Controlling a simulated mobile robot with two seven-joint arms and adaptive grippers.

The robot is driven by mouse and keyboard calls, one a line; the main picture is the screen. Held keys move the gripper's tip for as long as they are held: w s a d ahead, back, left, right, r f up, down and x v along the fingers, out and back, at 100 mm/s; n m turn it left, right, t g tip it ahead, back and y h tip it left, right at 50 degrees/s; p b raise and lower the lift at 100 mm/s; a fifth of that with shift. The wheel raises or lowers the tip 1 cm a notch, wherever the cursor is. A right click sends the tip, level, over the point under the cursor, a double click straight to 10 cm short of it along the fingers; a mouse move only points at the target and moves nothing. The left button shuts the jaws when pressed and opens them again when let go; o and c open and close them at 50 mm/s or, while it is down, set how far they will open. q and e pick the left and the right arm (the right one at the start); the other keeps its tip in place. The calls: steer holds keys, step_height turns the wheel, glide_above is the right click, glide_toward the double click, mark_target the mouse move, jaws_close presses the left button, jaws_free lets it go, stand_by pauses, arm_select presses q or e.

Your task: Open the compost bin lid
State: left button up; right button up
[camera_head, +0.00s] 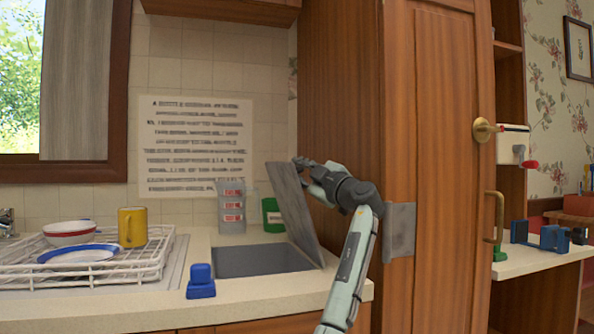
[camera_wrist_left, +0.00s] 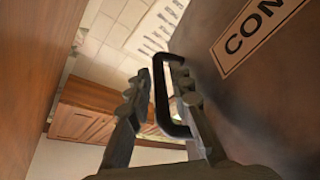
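The compost bin lid (camera_head: 297,215) is a dark grey panel tilted steeply up at the right side of a rectangular opening (camera_head: 255,261) in the counter. My left gripper (camera_head: 302,168) is at the lid's upper edge, its arm rising from the bottom of the head view. In the left wrist view the lid (camera_wrist_left: 250,95) fills the right side with a label reading "COM". My left gripper (camera_wrist_left: 158,75) has its fingers on either side of the lid's black loop handle (camera_wrist_left: 160,95), close against its bar. My right gripper is not in view.
A tall wooden cabinet (camera_head: 340,110) stands close at the right of the lid. A blue object (camera_head: 201,283) sits left of the opening, beside a dish rack (camera_head: 150,265). Clear containers (camera_head: 232,208) and a green container (camera_head: 272,216) stand behind the opening.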

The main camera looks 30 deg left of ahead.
arm_select(q)
steer(key=r, duration=0.9)
steer(key=shift+s+r, duration=0.2)
steer(key=shift+w+r, duration=0.15)
steer(key=shift+r, duration=0.2)
steer(key=shift+f, duration=0.1)
